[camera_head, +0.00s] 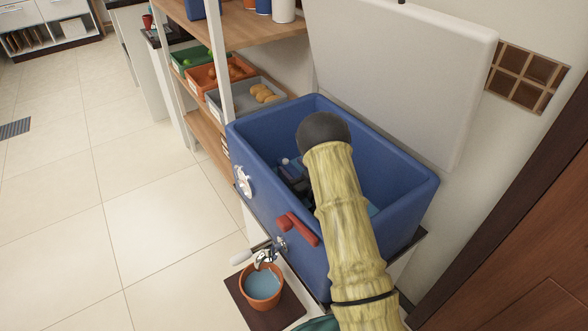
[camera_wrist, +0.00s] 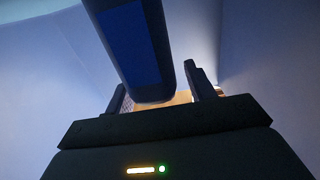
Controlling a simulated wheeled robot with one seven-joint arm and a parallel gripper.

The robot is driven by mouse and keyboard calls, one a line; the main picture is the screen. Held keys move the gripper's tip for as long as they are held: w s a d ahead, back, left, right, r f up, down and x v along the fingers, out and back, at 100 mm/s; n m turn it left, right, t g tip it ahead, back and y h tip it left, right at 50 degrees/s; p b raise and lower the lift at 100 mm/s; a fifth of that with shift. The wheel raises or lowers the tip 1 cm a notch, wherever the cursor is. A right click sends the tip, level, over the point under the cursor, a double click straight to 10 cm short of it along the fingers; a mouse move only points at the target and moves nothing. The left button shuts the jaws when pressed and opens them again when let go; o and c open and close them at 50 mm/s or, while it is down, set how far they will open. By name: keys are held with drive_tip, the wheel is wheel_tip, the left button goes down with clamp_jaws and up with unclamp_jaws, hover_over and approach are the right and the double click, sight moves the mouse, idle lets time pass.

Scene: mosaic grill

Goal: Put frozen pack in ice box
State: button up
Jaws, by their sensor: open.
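The blue ice box (camera_head: 262,150) stands with its white lid (camera_head: 400,70) raised against the wall. My arm reaches over its front wall, and my dark gripper (camera_head: 294,178) is down inside the box, partly hidden by the arm. In the wrist view my gripper (camera_wrist: 155,82) is open, with one finger at each side. A dark blue slab, which looks like the frozen pack (camera_wrist: 135,45), extends from the top edge down to between the fingers. I cannot tell whether it touches the box floor. A small light blue patch (camera_head: 372,209) shows beside my arm inside the box.
A shelf (camera_head: 250,25) with produce trays (camera_head: 262,95) stands close at the box's left. A wooden door (camera_head: 520,230) is at right. Tiled floor (camera_head: 90,215) is clear at left.

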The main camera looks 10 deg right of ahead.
drive_tip(key=shift+r+p, duration=0.3)
drive_tip(key=shift+r, duration=0.15)
drive_tip(key=p+v, duration=0.1)
drive_tip(key=v, duration=0.6)
drive_tip(key=shift+s, duration=0.2)
drive_tip(key=shift+d+r, duration=0.1)
drive_tip(key=shift+r, duration=0.05)
idle(0.9)
